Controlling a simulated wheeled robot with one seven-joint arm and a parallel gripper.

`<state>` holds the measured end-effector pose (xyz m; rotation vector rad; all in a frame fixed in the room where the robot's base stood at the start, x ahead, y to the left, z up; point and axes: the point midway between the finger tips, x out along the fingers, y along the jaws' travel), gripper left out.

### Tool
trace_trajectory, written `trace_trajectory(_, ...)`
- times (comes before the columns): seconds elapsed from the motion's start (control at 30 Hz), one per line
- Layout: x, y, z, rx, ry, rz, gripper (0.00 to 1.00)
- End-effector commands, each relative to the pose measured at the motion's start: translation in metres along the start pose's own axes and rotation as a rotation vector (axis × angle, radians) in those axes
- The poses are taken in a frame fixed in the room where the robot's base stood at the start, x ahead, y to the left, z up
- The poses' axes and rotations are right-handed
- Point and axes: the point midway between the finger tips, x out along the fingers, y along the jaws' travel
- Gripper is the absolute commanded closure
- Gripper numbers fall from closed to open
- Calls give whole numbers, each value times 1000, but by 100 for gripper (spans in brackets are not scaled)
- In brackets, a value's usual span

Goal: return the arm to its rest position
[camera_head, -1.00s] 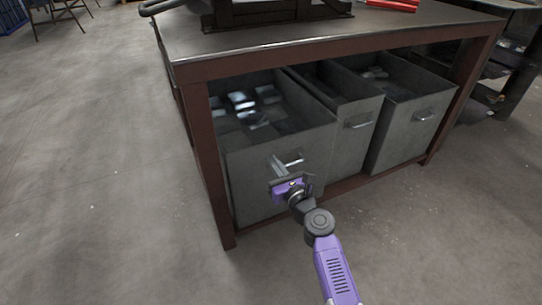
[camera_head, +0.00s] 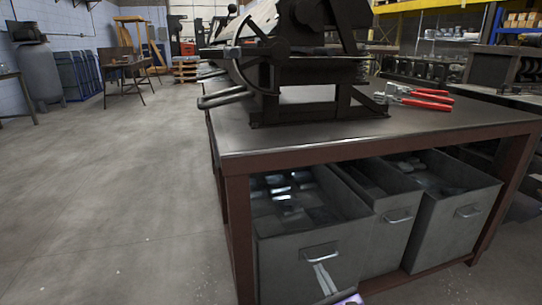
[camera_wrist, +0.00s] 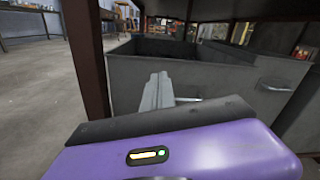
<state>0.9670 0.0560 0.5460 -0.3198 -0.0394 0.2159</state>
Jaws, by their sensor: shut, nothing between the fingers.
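My gripper (camera_head: 323,279) shows at the bottom edge of the head view, with only its grey fingers and a bit of purple body in sight. In the wrist view the fingers (camera_wrist: 157,92) lie together, shut and empty, above the purple housing. They are in front of the left grey bin (camera_head: 285,262) under the bench, just below its handle (camera_head: 320,250) in the head view. I cannot tell whether they touch the bin. The rest of my arm is out of the head view.
The workbench (camera_head: 400,135) has a brown-red frame, with a leg (camera_head: 240,240) left of the bins. Two more bins, a middle one (camera_head: 390,235) and a right one (camera_head: 450,235), stand beside. A dark machine (camera_head: 310,70) and red-handled tools (camera_head: 425,98) are on top. Floor at left is clear.

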Motion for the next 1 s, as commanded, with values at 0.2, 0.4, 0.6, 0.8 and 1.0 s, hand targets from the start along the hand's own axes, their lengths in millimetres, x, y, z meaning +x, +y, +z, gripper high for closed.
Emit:
trace_trajectory(0.2, -34, -18, 14, -587, 21, -73, 100)
trace_trajectory(0.4, -105, -24, 4, -1154, 98, -106, 100)
trace_trajectory(0.6, -192, -24, 4, -1699, 179, -97, 100)
trace_trajectory(0.8, -276, -16, 18, -2150, 232, -50, 100)
trace_trajectory(1.0, -350, -4, 42, -2504, 253, 28, 100)
